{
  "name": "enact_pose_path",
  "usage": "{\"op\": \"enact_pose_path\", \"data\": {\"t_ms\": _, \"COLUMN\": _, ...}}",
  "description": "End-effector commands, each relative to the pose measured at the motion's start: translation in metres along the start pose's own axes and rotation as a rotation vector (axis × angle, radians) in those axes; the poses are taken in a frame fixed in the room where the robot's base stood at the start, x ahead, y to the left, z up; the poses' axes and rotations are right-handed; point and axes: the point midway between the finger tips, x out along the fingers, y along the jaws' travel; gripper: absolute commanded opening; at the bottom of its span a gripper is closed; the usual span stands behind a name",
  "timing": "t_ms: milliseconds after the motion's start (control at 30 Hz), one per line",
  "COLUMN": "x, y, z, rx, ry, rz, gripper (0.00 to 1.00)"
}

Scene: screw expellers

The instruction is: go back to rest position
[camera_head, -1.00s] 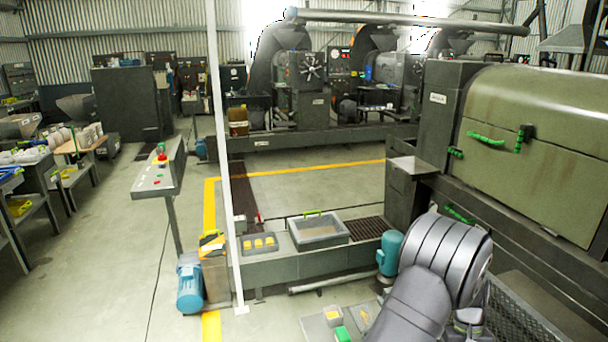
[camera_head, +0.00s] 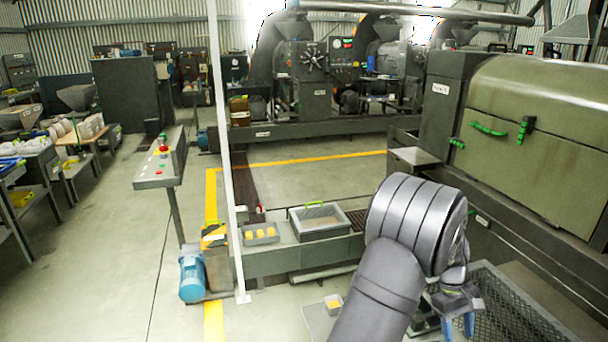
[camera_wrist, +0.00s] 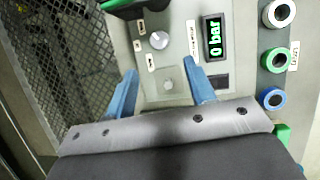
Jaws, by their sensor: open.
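My gripper (camera_head: 458,326) is at the lower right in the head view, low beside the big green machine (camera_head: 545,140). In the wrist view my gripper (camera_wrist: 160,85) shows two blue fingers spread apart with nothing between them. I cannot tell the gap between fingertips and panel.
A mesh guard (camera_wrist: 45,60) is left of the panel, and coloured ring fittings (camera_wrist: 274,98) are on the right. In the head view, a grey bin (camera_head: 318,222), a tray of yellow blocks (camera_head: 261,234) and a white post (camera_head: 226,150) stand left of my arm.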

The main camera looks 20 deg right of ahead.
Motion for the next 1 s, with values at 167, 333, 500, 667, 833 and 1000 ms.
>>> {"op": "enact_pose_path", "data": {"t_ms": 167, "x": -0.029, "y": 0.0, "z": 0.0, "rx": 0.001, "ry": 0.001, "rz": 0.002, "gripper": 0.5}}
{"op": "enact_pose_path", "data": {"t_ms": 333, "x": -0.044, "y": 0.0, "z": 0.0, "rx": 0.001, "ry": 0.001, "rz": 0.001, "gripper": 0.5}}
{"op": "enact_pose_path", "data": {"t_ms": 500, "x": -0.048, "y": 0.0, "z": 0.0, "rx": 0.001, "ry": 0.0, "rz": -0.001, "gripper": 0.5}}
{"op": "enact_pose_path", "data": {"t_ms": 667, "x": -0.048, "y": 0.0, "z": 0.0, "rx": 0.001, "ry": 0.0, "rz": -0.001, "gripper": 0.5}}
{"op": "enact_pose_path", "data": {"t_ms": 833, "x": -0.048, "y": 0.0, "z": 0.0, "rx": 0.002, "ry": 0.0, "rz": -0.001, "gripper": 0.5}}
{"op": "enact_pose_path", "data": {"t_ms": 1000, "x": -0.048, "y": 0.0, "z": 0.0, "rx": 0.002, "ry": 0.0, "rz": -0.001, "gripper": 0.5}}
